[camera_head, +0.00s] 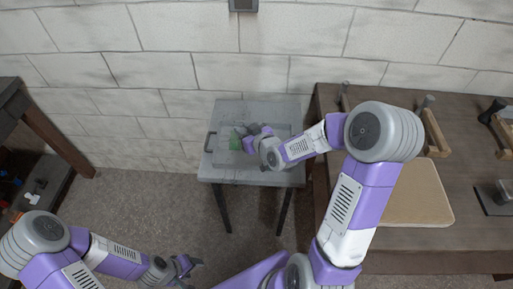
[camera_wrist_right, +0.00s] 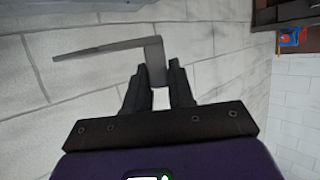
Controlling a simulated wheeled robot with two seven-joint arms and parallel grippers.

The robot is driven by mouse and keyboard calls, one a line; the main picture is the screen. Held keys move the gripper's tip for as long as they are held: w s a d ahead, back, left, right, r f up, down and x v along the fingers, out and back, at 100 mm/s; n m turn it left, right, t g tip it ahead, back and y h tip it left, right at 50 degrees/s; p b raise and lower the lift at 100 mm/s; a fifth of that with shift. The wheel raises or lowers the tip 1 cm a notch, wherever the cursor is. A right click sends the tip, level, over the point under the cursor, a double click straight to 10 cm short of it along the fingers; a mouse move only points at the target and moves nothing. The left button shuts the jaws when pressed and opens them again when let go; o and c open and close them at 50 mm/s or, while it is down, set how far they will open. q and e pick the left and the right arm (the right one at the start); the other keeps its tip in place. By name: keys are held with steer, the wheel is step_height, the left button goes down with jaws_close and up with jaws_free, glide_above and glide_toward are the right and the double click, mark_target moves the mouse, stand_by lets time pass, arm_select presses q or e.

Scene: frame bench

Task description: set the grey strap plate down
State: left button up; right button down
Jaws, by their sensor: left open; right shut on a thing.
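The grey strap plate (camera_wrist_right: 105,48) shows in the right wrist view as a flat bar with a bent end. My right gripper (camera_wrist_right: 157,74) is shut on its bent end, and the bar reaches out to the left. My left gripper (camera_head: 184,266) is open and empty, low at the lower left, away from the table.
A brown bench (camera_head: 385,99) at the right bears a beige board (camera_head: 417,195) and wooden pieces. A dark shelf (camera_head: 48,180) stands left.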

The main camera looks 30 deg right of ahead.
steer(key=s+d+f+n+y+b, duration=0.1)
steer(key=s+d+f, duration=0.1)
steer(key=s+d, duration=0.3)
steer(key=f+b, duration=0.1)
steer(key=f, duration=0.2)
steer(key=f+b, duration=0.1)
steer(key=f, duration=0.3)
steer(key=w+d+f+b, duration=0.1)
steer(key=f+b, duration=0.1)
steer(key=f, duration=0.1)
steer(key=shift+w+f, duration=0.1)
steer(key=shift+f, duration=0.1)
steer(key=shift+r, duration=0.15)
steer(key=shift+a, duration=0.1)
steer(key=c, duration=1.4)
jaws_free()
steer(key=shift+f, duration=0.25)
steer(key=o, duration=0.4)
steer(key=shift+o, duration=0.2)
steer(key=shift+r, duration=0.2)
